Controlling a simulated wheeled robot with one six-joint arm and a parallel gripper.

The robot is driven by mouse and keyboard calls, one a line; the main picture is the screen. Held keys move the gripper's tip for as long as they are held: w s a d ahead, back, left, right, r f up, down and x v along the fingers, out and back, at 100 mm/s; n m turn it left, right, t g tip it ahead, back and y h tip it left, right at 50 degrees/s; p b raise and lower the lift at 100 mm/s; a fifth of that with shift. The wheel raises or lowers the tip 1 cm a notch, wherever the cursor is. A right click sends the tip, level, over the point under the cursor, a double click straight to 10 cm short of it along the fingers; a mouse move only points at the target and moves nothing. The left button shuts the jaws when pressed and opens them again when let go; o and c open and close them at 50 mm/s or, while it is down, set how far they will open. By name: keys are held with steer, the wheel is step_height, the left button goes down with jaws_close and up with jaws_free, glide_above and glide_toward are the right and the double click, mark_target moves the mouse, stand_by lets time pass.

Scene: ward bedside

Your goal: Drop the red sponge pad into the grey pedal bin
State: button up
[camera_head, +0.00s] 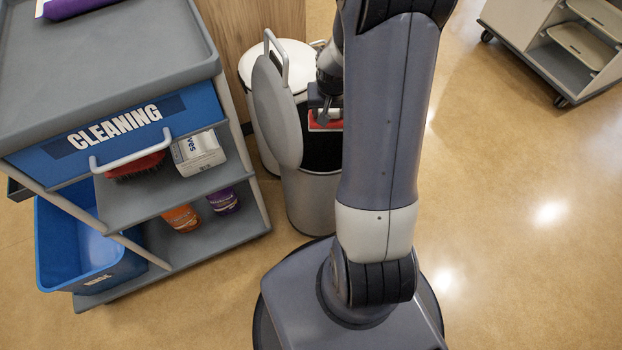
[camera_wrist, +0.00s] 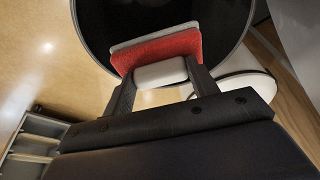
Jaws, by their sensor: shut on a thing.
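The red sponge pad (camera_head: 325,121) has a pale layer on one side. My gripper (camera_head: 325,112) is shut on it, and the wrist view shows the pad (camera_wrist: 158,52) between the two fingers (camera_wrist: 160,78). The grey pedal bin (camera_head: 312,200) stands on the floor beside the cleaning trolley with its lid (camera_head: 276,112) raised. The pad is over the bin's dark open mouth. In the wrist view the dark opening and part of the bin's rim (camera_wrist: 88,45) lie behind the pad. My arm hides the bin's right side in the head view.
A cleaning trolley (camera_head: 120,60) stands to the left, with a blue tub (camera_head: 75,245) and bottles on its shelves. A white round bin (camera_head: 253,62) stands just behind the grey bin. A shelved cart (camera_head: 540,50) is at the far right. The floor on the right is clear.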

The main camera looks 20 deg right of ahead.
mark_target(329, 124)
step_height(329, 124, down, 6)
steer(key=b, duration=0.4)
steer(key=shift+r, duration=0.1)
steer(key=o, duration=1)
steer(key=shift+o, duration=0.2)
steer(key=shift+r, duration=0.2)
steer(key=p+v, duration=0.3)
steer(key=v, duration=0.7)
steer(key=shift+s+r, duration=0.2)
steer(key=shift+r, duration=0.1)
